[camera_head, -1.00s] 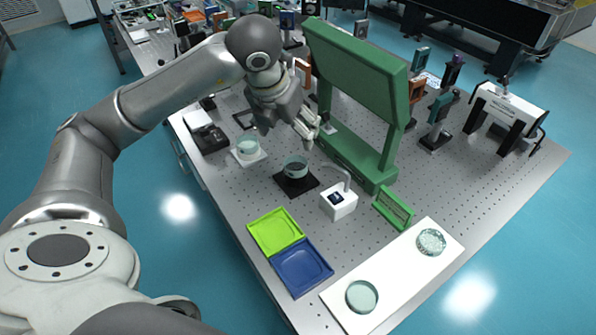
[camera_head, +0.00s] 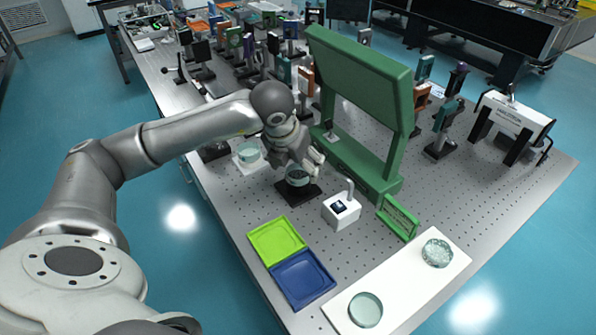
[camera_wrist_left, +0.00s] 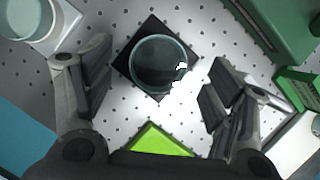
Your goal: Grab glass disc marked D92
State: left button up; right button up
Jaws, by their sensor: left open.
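A glass disc (camera_head: 298,176) sits on a black square base on the perforated table. It also shows in the left wrist view (camera_wrist_left: 158,64), with a small white mark at its right edge that I cannot read. My left gripper (camera_head: 306,168) is open just above this disc, and in the wrist view its fingers (camera_wrist_left: 155,88) stand on either side of the disc, apart from it. Other glass discs are a disc on a white base (camera_head: 248,153), a clear disc (camera_head: 365,310) and a patterned disc (camera_head: 437,253) on a white board. No D92 marking is legible. My right gripper is not in view.
A green frame (camera_head: 360,65) stands right of the gripper. A white box with a small screen (camera_head: 342,212) and a green rack (camera_head: 398,218) are nearby. A lime tray (camera_head: 277,241) and a blue tray (camera_head: 302,279) lie in front.

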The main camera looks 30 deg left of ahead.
pick_arm(q)
jog(key=shift+x, duration=1.35)
jog(key=shift+a+r, duration=0.1)
jog(key=c, duration=1.2)
jog(key=shift+r, duration=0.1)
